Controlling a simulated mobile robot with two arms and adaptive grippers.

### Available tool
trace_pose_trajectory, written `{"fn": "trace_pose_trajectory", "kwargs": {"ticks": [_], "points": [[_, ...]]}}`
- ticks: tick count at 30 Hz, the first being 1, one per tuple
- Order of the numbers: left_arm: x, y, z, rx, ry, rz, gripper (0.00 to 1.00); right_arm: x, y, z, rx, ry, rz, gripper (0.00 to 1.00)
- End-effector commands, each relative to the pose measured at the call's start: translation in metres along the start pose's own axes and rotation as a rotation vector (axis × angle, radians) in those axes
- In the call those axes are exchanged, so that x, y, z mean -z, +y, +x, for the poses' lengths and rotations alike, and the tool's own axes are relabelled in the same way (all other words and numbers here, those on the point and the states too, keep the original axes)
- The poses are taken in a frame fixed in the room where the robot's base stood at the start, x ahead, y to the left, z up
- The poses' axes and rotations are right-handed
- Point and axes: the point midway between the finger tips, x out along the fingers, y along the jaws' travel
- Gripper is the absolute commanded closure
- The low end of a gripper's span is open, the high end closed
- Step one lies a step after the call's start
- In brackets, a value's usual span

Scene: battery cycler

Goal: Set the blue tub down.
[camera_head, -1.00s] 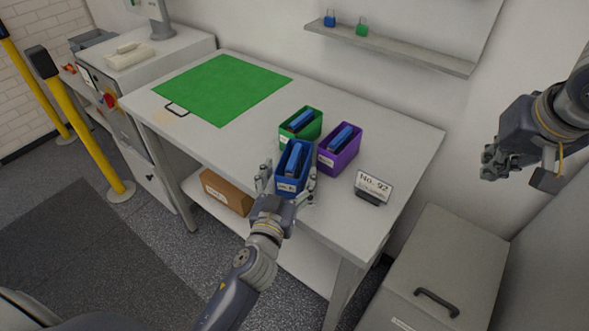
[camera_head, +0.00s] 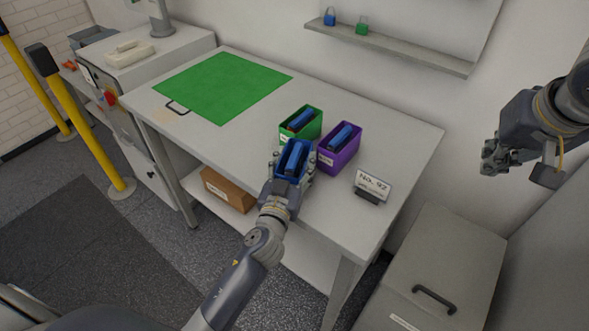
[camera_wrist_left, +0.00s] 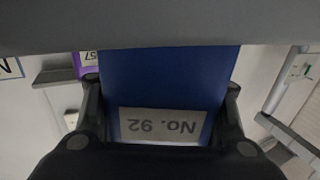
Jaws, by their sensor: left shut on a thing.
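The blue tub (camera_head: 292,160) holds dark blue cells and is at the front edge of the table, close to the green and purple tubs. My left gripper (camera_head: 288,178) is shut on it, with fingers on both sides. In the left wrist view the tub's blue wall (camera_wrist_left: 170,78) fills the middle, with a label reading No. 92 upside down, between the two fingers (camera_wrist_left: 165,120). Whether its base touches the table is hidden. My right gripper (camera_head: 490,157) is away at the right, off the table; its finger opening is too small to tell.
The green tub (camera_head: 311,132) and purple tub (camera_head: 338,158) stand behind and right of the blue tub. A No. 92 sign (camera_head: 372,186) stands right on the table (camera_head: 230,142). A green mat (camera_head: 222,87) lies empty at the back left. A cardboard box (camera_head: 228,189) is below.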

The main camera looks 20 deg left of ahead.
Motion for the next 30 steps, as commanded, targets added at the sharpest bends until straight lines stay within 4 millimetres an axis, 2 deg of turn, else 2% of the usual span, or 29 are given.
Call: {"fn": "trace_pose_trajectory", "kwargs": {"ticks": [8, 20, 26, 30], "points": [[0.007, 0.0, 0.001, 0.0, 0.006, 0.001, 0.86, 0.001, 0.0, -0.001, 0.0, 0.0, 0.0, 1.0], [0.039, 0.0, 0.0, -0.001, 0.008, -0.001, 0.86, 0.003, 0.0, -0.006, 0.0, 0.0, 0.0, 1.0], [0.038, 0.005, -0.019, -0.001, 0.005, -0.002, 0.86, 0.0, 0.0, -0.001, 0.0, 0.0, 0.0, 1.0], [0.038, 0.009, -0.042, -0.001, 0.003, -0.004, 0.86, -0.003, 0.0, 0.005, 0.0, 0.0, 0.0, 1.0]]}}
